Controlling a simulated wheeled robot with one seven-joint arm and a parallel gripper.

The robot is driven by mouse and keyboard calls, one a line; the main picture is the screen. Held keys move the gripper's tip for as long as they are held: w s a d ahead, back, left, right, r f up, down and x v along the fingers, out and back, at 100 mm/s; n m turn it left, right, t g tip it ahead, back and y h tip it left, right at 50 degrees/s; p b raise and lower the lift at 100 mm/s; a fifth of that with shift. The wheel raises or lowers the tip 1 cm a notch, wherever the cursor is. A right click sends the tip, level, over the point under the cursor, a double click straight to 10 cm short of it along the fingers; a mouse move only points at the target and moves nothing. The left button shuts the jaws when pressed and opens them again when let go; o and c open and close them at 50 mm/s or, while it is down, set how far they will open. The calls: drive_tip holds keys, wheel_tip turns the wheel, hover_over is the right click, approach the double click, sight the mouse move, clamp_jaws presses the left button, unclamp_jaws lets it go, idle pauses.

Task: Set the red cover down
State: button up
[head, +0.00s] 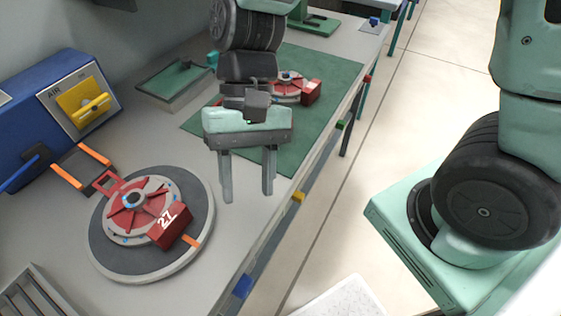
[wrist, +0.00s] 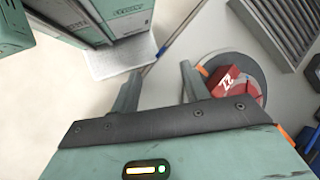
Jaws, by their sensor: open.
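A round red cover (head: 135,208) with spokes and a red block marked 27 (head: 170,227) sits on a round dark-topped plate (head: 110,245) at the left of the bench. A second, similar red cover (head: 290,88) lies on the green mat (head: 330,80) farther back, partly hidden by my arm. My gripper (head: 247,196) is open, fingers pointing down, to the right of the near cover and apart from it. Nothing is between its fingers in the wrist view (wrist: 160,72).
A blue box with a yellow AIR valve (head: 88,103) stands at the left, with an orange-edged bracket (head: 80,165) before it. A slotted grey rack (head: 30,300) is at the near left. The bench edge (head: 265,240) runs under the gripper's right side; floor lies beyond.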

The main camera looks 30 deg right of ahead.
drive_tip(key=shift+s+d+r+n+t+h, duration=0.45)
drive_tip(key=shift+d+n+t, duration=0.4)
drive_tip(key=shift+n, duration=0.55)
drive_tip(key=shift+s+d+r+n+t+h, duration=0.3)
drive_tip(key=shift+d+r+n+t+h, duration=0.3)
drive_tip(key=shift+n+t, duration=0.6)
drive_tip(key=shift+s+d+r+n+t+h, duration=0.4)
drive_tip(key=shift+d+n+t, duration=0.4)
drive_tip(key=shift+n, duration=0.8)
